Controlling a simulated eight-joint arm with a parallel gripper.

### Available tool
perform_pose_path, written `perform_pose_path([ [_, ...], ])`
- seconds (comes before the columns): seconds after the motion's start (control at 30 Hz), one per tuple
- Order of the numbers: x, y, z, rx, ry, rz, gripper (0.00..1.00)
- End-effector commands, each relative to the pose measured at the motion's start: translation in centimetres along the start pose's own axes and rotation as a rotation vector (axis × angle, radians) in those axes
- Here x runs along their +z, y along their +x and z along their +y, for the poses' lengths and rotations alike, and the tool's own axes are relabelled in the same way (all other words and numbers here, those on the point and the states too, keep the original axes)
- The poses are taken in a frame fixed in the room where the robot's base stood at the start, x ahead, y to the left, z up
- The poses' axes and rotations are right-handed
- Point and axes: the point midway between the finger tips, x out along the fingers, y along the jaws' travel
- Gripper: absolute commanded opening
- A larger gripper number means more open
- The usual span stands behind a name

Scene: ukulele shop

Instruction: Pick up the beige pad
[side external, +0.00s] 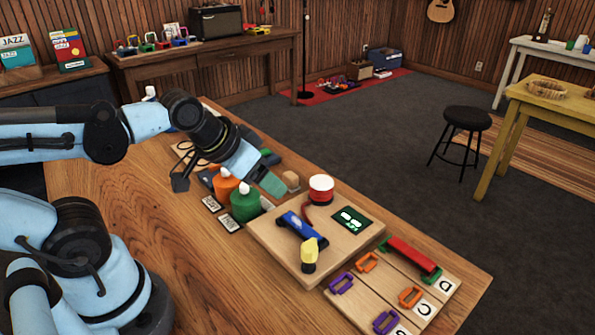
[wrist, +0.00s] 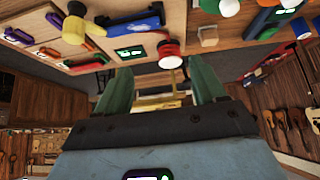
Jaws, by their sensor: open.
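The beige pad (side external: 291,181) is a small block on the wooden table, behind the board and left of the red-and-white canister in the side view. In the wrist view the beige pad (wrist: 208,36) lies near the top, right of centre, beyond the fingers. My gripper (side external: 273,186) has green fingers and is tilted down, beside the pad on its left in the side view. In the wrist view my gripper (wrist: 161,72) has its fingers spread apart with nothing between them. I cannot tell the exact gap between fingers and pad.
A green bottle (side external: 245,203) and an orange bottle (side external: 224,184) stand close by my gripper. A wooden board (side external: 275,246) carries a blue device (side external: 301,230), a yellow-topped item (side external: 309,254) and the red-and-white canister (side external: 321,189).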

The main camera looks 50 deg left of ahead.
Motion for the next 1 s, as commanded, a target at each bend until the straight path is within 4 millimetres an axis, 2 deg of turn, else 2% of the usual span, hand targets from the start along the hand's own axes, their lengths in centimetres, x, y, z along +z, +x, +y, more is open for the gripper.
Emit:
perform_pose_path([
  [0.57, -0.4, 0.0, -0.2, -0.004, 0.0, -0.012, 0.7],
  [0.77, -3.1, 0.2, -1.7, -0.023, 0.001, -0.096, 0.7],
  [1.0, -6.7, 2.0, -4.5, -0.035, 0.005, -0.239, 0.7],
])
